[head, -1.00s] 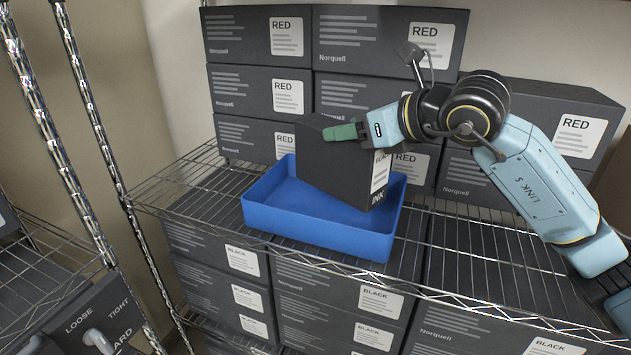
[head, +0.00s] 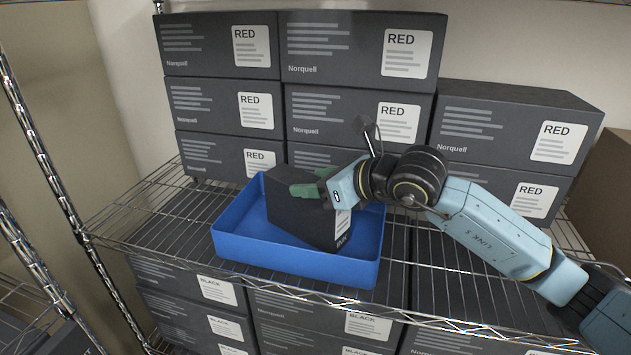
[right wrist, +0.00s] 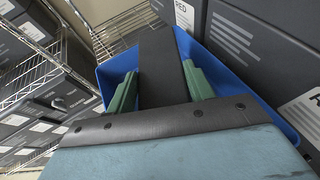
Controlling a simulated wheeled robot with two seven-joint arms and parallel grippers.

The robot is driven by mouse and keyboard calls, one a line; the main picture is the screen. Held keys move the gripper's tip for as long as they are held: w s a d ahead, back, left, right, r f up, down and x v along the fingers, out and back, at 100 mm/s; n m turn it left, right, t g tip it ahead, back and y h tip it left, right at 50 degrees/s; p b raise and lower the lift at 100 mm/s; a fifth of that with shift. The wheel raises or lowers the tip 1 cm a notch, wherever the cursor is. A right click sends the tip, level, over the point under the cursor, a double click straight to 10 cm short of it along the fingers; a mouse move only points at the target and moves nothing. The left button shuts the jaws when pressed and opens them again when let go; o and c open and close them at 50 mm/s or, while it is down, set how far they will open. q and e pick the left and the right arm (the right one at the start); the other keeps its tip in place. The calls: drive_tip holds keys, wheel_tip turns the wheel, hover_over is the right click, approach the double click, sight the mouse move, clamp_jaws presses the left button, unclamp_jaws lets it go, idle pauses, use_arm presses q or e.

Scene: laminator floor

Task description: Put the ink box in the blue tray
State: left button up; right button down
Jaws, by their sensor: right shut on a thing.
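The ink box (head: 305,212) is dark grey with a white label and stands tilted inside the blue tray (head: 290,267). Its lower part is hidden behind the tray's front wall, so I cannot tell whether it touches the tray floor. My right gripper (head: 308,188) is shut on the upper part of the ink box. In the right wrist view the green fingers (right wrist: 160,88) lie on both sides of the ink box (right wrist: 162,60), with the blue tray (right wrist: 108,75) around it. My left gripper is not in view.
The tray sits on a wire shelf (head: 170,225). Stacked dark RED boxes (head: 222,105) stand close behind it, with more RED boxes (head: 510,125) to the right. BLACK boxes (head: 325,322) fill the shelf below. A metal post (head: 42,160) stands at the left.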

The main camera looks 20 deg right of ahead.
drive_tip(key=shift+f, duration=0.15)
drive_tip(key=shift+f, duration=0.15)
drive_tip(key=c, duration=0.6)
unclamp_jaws()
